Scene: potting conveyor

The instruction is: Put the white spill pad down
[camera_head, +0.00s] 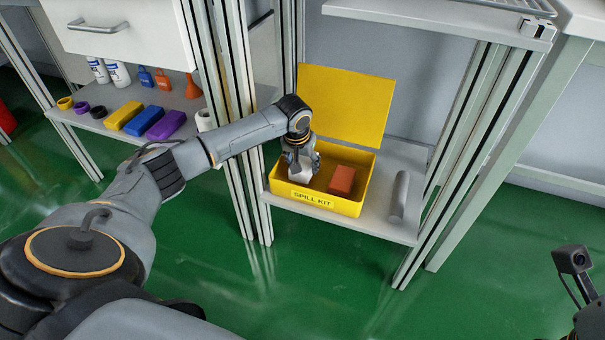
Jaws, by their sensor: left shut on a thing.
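My left gripper (301,160) reaches down into the open yellow spill kit box (316,203) on the shelf. It is shut on the white spill pad (300,177), which shows below the fingers in the left part of the box. The fingers hide part of the pad, and I cannot tell whether it touches the box floor. An orange-brown block (342,181) lies in the right part of the box, beside the pad. My right gripper's fingers do not show.
The box's yellow lid (345,105) stands open behind it. A grey roll (399,196) lies on the shelf to the right. Frame posts (243,130) stand close to my left arm. The left shelf holds yellow, blue and purple blocks (147,121) and bottles.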

